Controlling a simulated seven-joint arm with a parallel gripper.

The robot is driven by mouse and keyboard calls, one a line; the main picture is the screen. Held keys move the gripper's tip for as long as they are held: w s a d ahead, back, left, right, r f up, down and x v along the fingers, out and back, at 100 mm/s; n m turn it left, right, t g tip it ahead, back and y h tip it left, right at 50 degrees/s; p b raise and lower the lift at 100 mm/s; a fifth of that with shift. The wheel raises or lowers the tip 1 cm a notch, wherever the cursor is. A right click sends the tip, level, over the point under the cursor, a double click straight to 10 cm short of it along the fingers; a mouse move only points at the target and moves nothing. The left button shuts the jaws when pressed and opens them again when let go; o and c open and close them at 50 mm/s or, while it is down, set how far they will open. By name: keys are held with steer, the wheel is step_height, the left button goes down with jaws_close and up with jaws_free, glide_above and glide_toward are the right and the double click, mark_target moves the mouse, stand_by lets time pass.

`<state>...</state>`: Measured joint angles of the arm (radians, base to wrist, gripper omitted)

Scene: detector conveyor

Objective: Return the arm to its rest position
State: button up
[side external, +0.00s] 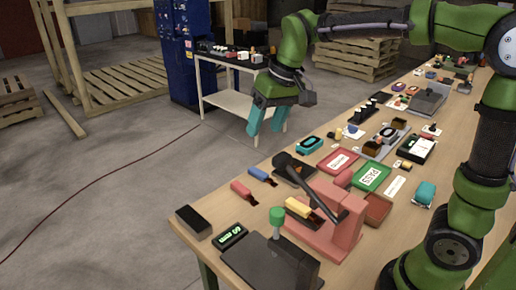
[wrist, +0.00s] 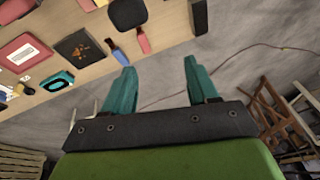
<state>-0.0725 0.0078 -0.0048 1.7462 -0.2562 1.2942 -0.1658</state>
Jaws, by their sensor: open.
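My gripper (side external: 266,119) has teal fingers and hangs from my green arm, in front of the white side table and just beyond the workbench's far edge. In the wrist view my gripper (wrist: 161,80) shows two teal fingers set wide apart with nothing between them. The jaws are open and empty, with the grey floor behind them. They touch nothing that I can see.
The wooden workbench (side external: 225,212) carries a red press (side external: 325,222) with a black lever, a green tray (side external: 371,175), a teal-rimmed part (side external: 307,145) and many small parts. A white side table (side external: 225,101), a blue cabinet (side external: 182,50) and pallets stand behind.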

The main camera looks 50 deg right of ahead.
steer(key=s+d+f+m+t, duration=0.1)
steer(key=s+f+m+t, duration=0.1)
steer(key=s, duration=1.4)
steer(key=shift+d+f+t+y, duration=0.15)
steer(key=shift+f+t+y, duration=0.15)
steer(key=shift+f+t, duration=0.45)
